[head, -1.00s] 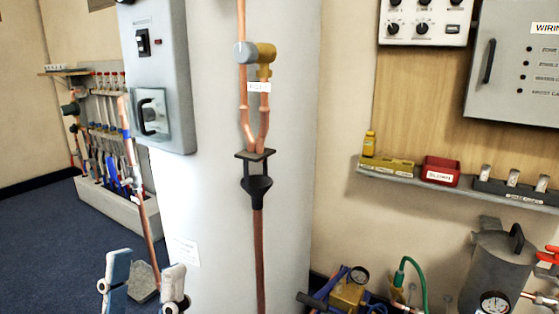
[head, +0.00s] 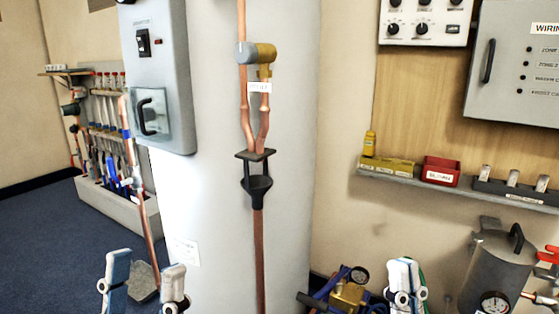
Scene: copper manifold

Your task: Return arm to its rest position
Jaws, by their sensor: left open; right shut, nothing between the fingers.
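My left gripper (head: 144,284) is at the bottom left of the head view. Its two blue-and-white fingers stand apart with nothing between them, in front of the base of the white cylinder. My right gripper (head: 405,284) is at the bottom, right of centre. Its fingers are together and hold nothing. The rest of both arms is out of view.
A white cylinder (head: 205,200) with a copper pipe (head: 259,250) and black funnel (head: 257,187) stands between the grippers. A brass valve with a gauge (head: 348,293) is left of my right gripper. A grey tank (head: 490,262) is to its right. A shelf (head: 400,180) is above.

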